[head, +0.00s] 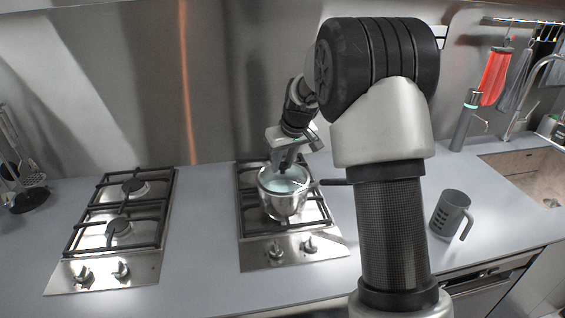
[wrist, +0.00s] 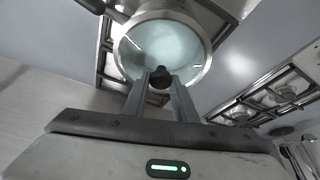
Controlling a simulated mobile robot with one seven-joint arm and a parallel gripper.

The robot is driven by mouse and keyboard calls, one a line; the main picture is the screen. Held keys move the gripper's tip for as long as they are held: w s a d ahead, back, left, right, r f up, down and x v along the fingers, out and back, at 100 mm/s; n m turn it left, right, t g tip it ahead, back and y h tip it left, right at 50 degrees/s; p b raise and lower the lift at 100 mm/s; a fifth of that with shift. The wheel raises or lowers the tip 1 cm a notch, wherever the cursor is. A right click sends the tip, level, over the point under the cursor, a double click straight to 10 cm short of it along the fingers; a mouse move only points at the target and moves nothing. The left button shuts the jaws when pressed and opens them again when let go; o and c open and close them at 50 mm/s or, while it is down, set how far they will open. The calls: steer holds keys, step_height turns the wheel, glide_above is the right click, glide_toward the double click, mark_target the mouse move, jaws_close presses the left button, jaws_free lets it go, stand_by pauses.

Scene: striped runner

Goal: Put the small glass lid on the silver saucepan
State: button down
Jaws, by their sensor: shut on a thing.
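The silver saucepan (head: 284,207) stands upright on the right-hand hob, its dark handle pointing right. The small glass lid (head: 287,184) is at the saucepan's mouth, roughly level with the rim. In the wrist view the clear lid (wrist: 165,45) covers most of the round opening. My gripper (head: 284,168) is above the saucepan, pointing down. In the wrist view my gripper (wrist: 160,80) is shut on the lid's dark knob (wrist: 160,74). I cannot tell whether the lid rests fully on the rim.
The right-hand hob (head: 262,252) has black grates and two front knobs. A second hob (head: 75,275) is at left, empty. A grey measuring jug (head: 449,212) stands on the counter at right, near the sink (head: 525,165). Counter between the hobs is clear.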

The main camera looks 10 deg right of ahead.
steer(key=shift+f, duration=0.15)
stand_by(0.5)
steer(key=c, duration=0.9)
jaws_free()
steer(key=shift+r+p, duration=2.35)
steer(key=shift+r, duration=1.7)
